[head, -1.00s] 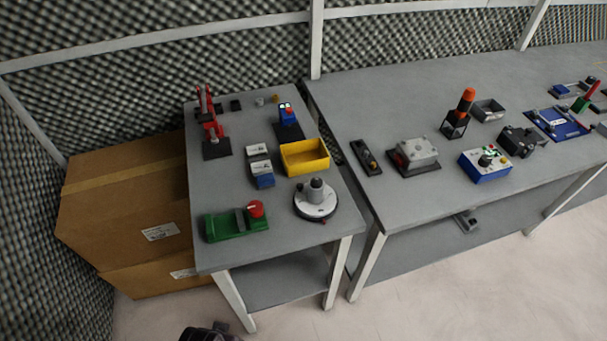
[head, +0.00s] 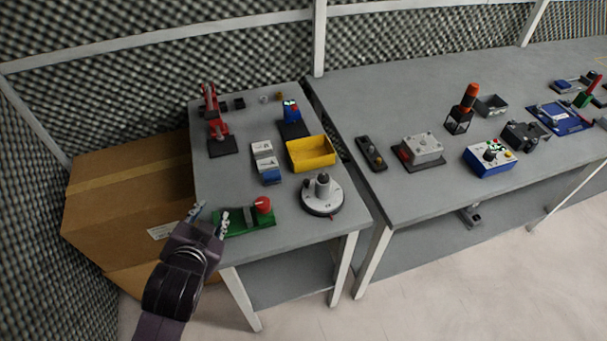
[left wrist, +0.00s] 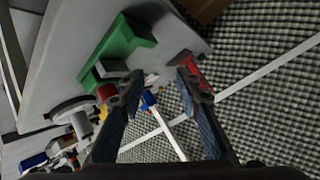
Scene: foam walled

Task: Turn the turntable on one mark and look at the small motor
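The turntable (head: 322,197) is a round pale disc on a dark base near the front right corner of the small grey table. The small motor (head: 323,184), a grey cylinder, stands upright on it. The turntable also shows at the left in the left wrist view (left wrist: 70,108). My left gripper (head: 211,212) is at the table's front left edge, beside the green device with a red knob (head: 248,221), well left of the turntable. Its fingers are apart with nothing between them, as the left wrist view (left wrist: 158,85) shows. My right gripper is not in view.
A yellow bin (head: 311,154) stands behind the turntable. White and blue blocks (head: 265,160) and a red clamp-like device (head: 219,136) lie further back. Cardboard boxes (head: 130,200) stand left of the table. A longer bench (head: 400,90) with several devices is at right.

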